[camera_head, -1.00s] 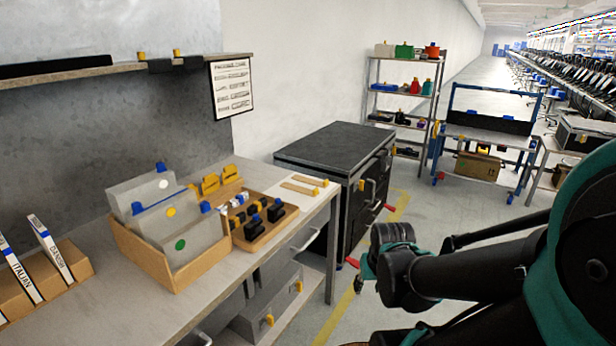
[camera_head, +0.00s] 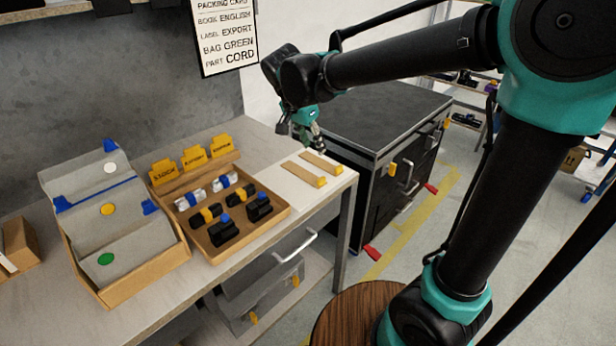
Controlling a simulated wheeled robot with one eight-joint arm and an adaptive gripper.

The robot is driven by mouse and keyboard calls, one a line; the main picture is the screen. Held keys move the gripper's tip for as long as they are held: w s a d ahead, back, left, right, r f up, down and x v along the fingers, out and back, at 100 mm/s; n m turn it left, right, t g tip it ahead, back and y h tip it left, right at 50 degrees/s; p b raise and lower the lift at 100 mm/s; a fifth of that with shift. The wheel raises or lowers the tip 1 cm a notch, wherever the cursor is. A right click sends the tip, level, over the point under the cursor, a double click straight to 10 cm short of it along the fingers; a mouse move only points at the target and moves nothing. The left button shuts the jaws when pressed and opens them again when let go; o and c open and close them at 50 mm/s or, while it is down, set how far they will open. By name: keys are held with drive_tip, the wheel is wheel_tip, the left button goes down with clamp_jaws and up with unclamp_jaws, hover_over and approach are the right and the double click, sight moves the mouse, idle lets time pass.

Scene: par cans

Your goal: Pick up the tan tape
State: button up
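Two flat tan strips with yellow ends lie side by side on a white patch at the right end of the workbench: a nearer strip (camera_head: 302,174) and a farther strip (camera_head: 321,163). They are the only tan tape-like things I make out, and I cannot tell which one the task names. My gripper (camera_head: 311,143) is small in view, pointing down just behind and above the strips, near the bench's far edge. It appears apart from both strips. Its fingers are too small and dark to tell whether they are open.
A wooden tray (camera_head: 262,229) with black and silver parts and yellow tabs sits left of the strips. A box of grey dividers (camera_head: 165,268) stands farther left. A black cabinet (camera_head: 375,120) stands behind the bench's right end. A sign (camera_head: 226,35) hangs above.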

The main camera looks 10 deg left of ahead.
drive_tip(key=a, duration=0.1)
hover_over(320, 179)
drive_tip(key=s, duration=0.2)
drive_tip(key=f, duration=1)
drive_tip(key=shift+w+a+f, duration=0.25)
drive_tip(key=shift+a, duration=0.15)
drive_tip(key=shift+s+a+x, duration=0.1)
drive_tip(key=shift+a+x, duration=0.05)
drive_tip(key=shift+x, duration=0.75)
drive_tip(key=shift+s+a+x, duration=0.1)
drive_tip(key=shift+x, duration=0.85)
drive_tip(key=shift+s+a+x, duration=0.1)
drive_tip(key=shift+a+x, duration=0.05)
drive_tip(key=shift+x, duration=0.75)
drive_tip(key=shift+f, duration=0.2)
clamp_jaws()
